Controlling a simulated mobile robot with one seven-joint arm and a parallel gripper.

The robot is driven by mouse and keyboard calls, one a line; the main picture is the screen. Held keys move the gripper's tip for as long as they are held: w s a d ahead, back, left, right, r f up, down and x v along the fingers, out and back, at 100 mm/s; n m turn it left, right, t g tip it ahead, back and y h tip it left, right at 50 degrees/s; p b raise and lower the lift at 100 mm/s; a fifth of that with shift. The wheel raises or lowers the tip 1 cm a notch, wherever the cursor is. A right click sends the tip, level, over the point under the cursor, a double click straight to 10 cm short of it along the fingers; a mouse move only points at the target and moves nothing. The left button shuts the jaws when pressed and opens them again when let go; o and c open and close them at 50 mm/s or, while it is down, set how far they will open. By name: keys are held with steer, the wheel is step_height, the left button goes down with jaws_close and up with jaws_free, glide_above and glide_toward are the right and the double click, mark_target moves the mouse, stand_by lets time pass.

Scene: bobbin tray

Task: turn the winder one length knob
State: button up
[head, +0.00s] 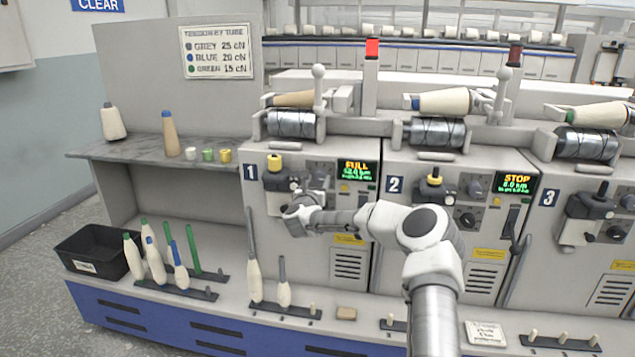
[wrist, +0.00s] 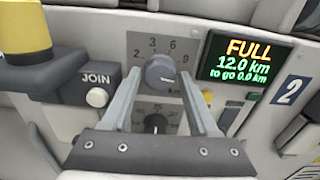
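The length knob (wrist: 160,70) of winder one is a round grey knob on a plate with numbers around it and a partly hidden "km" mark. My gripper (wrist: 160,80) is open, with one finger on each side of this knob. A narrow gap seems to show on both sides; whether a finger touches is hard to tell. A second, darker knob (wrist: 156,123) sits below it, seen between the fingers. The screen (wrist: 246,62) reads FULL, 12.0 km, to go 0.0 km. In the head view my gripper covers much of winder one's knob panel.
A white JOIN button (wrist: 97,97) and yellow cone top (wrist: 25,30) are left of the fingers. A small yellow button (wrist: 207,97) lies close to the right finger. Winder two (head: 440,165) shows STOP. Bobbins stand on the front ledge, beside a black bin (head: 93,262).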

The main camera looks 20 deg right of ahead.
jaws_close()
